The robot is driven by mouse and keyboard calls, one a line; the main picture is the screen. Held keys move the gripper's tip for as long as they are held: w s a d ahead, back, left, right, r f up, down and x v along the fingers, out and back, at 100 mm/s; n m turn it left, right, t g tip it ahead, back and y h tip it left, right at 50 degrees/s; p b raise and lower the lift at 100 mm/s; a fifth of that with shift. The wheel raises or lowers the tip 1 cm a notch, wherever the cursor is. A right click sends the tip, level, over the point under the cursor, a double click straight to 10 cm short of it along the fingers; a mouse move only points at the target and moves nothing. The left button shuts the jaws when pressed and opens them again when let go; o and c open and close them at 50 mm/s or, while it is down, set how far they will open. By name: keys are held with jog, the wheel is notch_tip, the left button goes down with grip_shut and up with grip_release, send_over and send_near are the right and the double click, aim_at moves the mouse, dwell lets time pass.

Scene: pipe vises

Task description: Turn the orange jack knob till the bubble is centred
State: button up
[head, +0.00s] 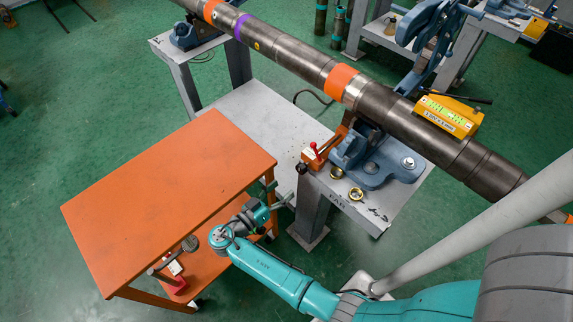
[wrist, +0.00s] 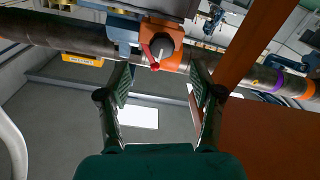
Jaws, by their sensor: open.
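An orange jack (head: 336,143) stands under the dark pipe (head: 290,50) beside a blue vise, with a red part and a small black knob at its near end. In the wrist view the orange jack (wrist: 158,28) shows a dark round knob (wrist: 162,44) and a red-tipped lever. A yellow level (head: 449,116) with green vials sits on the pipe; its bubbles are too small to read. The level also shows in the wrist view (wrist: 82,59). My gripper (head: 287,200) is open and empty, short of the jack; its open fingers (wrist: 160,84) frame the space below the knob.
The blue vise (head: 372,165) is bolted to a grey stand, with two brass rings (head: 346,184) near its edge. An orange cart (head: 165,190) stands to the left, close to my arm. Green floor lies open at the far left.

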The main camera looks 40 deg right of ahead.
aim_at(299, 171)
jog(key=shift+m, duration=0.3)
jog(key=d, duration=0.6)
jog(key=w+d, duration=0.1)
jog(key=d, duration=0.3)
jog(key=shift+w+d+r, duration=0.1)
jog(key=shift+r, duration=0.3)
jog(key=c, duration=1.1)
